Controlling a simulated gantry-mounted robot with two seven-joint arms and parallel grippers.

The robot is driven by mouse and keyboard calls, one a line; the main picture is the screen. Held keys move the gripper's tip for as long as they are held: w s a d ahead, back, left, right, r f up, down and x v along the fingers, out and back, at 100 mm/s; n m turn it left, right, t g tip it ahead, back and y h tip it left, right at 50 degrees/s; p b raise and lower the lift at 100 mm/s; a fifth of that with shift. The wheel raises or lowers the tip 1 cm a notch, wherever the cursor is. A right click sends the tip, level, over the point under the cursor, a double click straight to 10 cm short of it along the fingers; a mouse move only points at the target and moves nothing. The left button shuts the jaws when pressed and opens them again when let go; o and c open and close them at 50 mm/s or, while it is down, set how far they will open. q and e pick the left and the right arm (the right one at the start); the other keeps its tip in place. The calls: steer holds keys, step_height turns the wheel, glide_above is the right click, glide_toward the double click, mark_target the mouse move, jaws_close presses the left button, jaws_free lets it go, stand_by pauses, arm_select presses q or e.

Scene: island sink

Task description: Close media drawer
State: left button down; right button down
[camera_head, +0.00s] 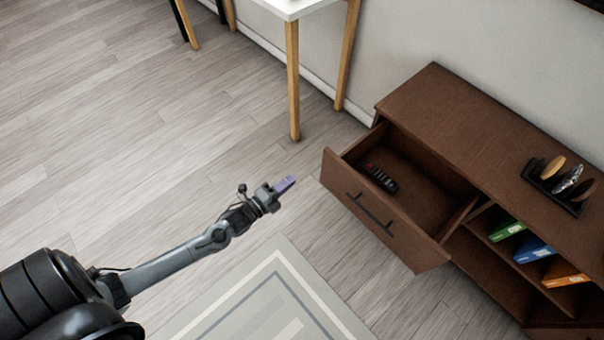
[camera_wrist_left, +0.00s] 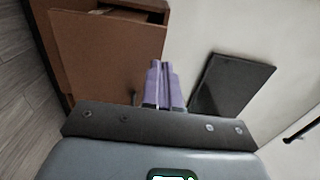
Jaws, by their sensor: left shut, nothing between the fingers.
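The media drawer (camera_head: 367,216) of the brown media cabinet (camera_head: 455,125) stands pulled out in the head view. It has a dark bar handle (camera_head: 370,213) on its front, and a black remote control (camera_head: 381,178) lies inside. My left gripper (camera_head: 285,185), with purple fingertips, is shut and empty. It is to the left of the drawer front, apart from it. In the left wrist view the shut fingers (camera_wrist_left: 160,85) point toward brown wooden furniture (camera_wrist_left: 110,50). My right gripper is in neither view.
A white table with wooden legs (camera_head: 293,80) stands behind and left of the cabinet. Open shelves with folders (camera_head: 535,249) are right of the drawer, and a small black rack (camera_head: 556,186) is on top. A patterned rug (camera_head: 270,305) lies in front. The floor between is clear.

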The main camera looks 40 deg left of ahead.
arm_select(q)
steer(key=b, duration=0.5)
glide_toward(326, 153)
steer(key=w, duration=0.5)
steer(key=shift+w+d+f, duration=0.15)
steer(key=shift+d+f, duration=0.05)
steer(key=shift+d, duration=0.2)
steer(key=shift+w+d+r+b, duration=0.1)
steer(key=shift+w+b, duration=0.35)
steer(key=shift+w, duration=0.25)
steer(key=shift+w, duration=0.15)
